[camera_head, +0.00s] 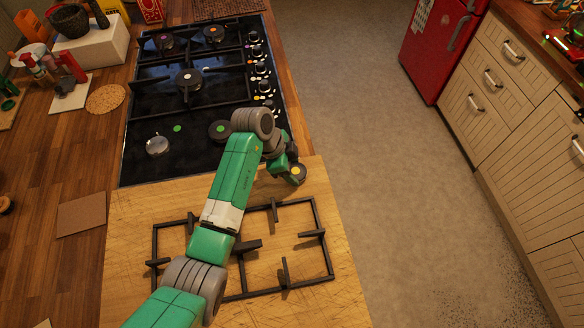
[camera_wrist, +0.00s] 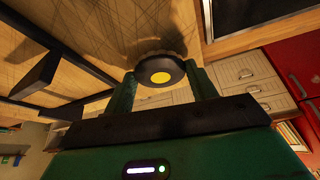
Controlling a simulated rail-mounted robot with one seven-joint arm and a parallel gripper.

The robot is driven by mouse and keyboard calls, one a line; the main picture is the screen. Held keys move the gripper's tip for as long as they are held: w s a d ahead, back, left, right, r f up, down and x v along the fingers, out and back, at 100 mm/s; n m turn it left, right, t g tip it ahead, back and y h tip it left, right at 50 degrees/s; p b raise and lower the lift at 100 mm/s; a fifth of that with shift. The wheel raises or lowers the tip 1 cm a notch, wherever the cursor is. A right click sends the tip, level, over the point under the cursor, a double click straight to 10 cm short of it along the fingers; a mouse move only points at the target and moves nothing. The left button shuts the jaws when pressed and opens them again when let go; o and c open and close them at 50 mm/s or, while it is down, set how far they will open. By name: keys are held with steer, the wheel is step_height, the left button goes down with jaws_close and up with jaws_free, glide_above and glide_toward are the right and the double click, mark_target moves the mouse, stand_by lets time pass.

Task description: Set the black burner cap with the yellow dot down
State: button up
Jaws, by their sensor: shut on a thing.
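The black burner cap with the yellow dot (camera_wrist: 161,76) is between the two green fingers of my gripper (camera_wrist: 160,86) in the wrist view, its dotted face toward the camera. In the head view the cap (camera_head: 299,173) shows at the end of my gripper (camera_head: 290,174), over the right edge of the pale wooden worktop, just in front of the hob. My gripper is shut on the cap. I cannot tell whether the cap touches the wood. The black hob (camera_head: 147,105) has a bare silver burner (camera_head: 158,147) at its near left, with a green dot (camera_head: 177,128) beside it.
A black pan grate (camera_head: 318,245) lies on the worktop, partly behind my arm. Another burner (camera_head: 219,130) with a green dot is beside my arm. Knobs (camera_head: 262,68) line the hob's right side. Bare worktop (camera_head: 135,215) shows at left; open floor (camera_head: 370,150) lies right.

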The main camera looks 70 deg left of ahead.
steer(key=shift+f, duration=0.2)
steer(key=shift+f, duration=0.2)
steer(key=o, duration=1)
steer(key=p+v, duration=0.1)
steer(key=v, duration=1.1)
steer(key=shift+r, duration=0.2)
